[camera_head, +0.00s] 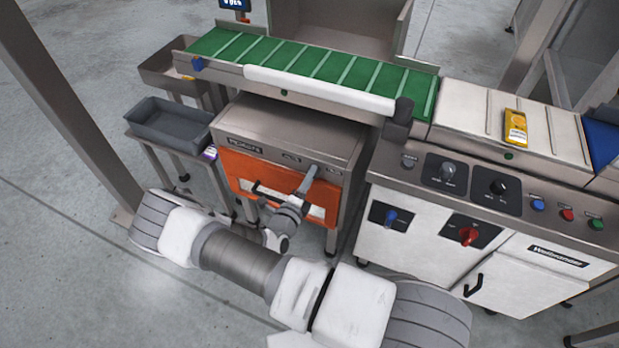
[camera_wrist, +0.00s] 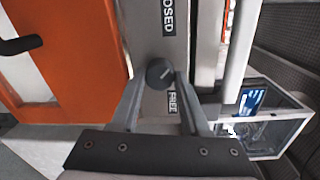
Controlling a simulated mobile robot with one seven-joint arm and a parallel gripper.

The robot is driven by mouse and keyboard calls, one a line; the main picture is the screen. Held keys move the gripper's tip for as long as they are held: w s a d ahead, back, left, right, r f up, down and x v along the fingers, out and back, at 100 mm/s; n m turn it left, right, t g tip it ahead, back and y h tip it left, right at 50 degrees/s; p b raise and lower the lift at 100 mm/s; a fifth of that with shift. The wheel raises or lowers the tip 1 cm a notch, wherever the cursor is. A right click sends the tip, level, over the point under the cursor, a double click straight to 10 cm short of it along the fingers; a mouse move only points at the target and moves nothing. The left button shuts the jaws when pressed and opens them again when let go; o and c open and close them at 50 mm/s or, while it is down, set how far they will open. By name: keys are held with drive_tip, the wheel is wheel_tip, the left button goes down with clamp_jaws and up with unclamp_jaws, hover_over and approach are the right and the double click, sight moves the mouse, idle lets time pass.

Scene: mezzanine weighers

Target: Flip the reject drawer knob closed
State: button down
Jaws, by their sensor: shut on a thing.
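The reject drawer knob (camera_wrist: 160,72) is a small round dark knob with a pale line on its face, in the wrist view. It sits on the grey panel between a label ending in "OSED" (camera_wrist: 168,17) and a "FREE" label (camera_wrist: 173,102). My gripper (camera_wrist: 160,78) is shut on the knob, one finger on each side. In the head view my gripper (camera_head: 309,180) is at the upper right of the orange drawer front (camera_head: 240,172), and the knob is hidden there. The drawer front has a black handle (camera_wrist: 20,45).
The green conveyor (camera_head: 315,66) runs above the reject box (camera_head: 290,132). A white control cabinet (camera_head: 420,240) with several knobs and buttons stands to the right. Grey bins (camera_head: 168,130) stand at the left. A yellow pack (camera_head: 515,127) lies on the right belt.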

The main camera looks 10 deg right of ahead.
drive_tip(key=shift+s, duration=0.1)
drive_tip(key=shift+c, duration=2)
unclamp_jaws()
drive_tip(key=f+p+v, duration=0.1)
drive_tip(key=p+v, duration=0.1)
drive_tip(key=v, duration=1.5)
drive_tip(key=shift+r, duration=0.4)
drive_tip(key=shift+s+a, duration=0.1)
drive_tip(key=shift+s, duration=0.05)
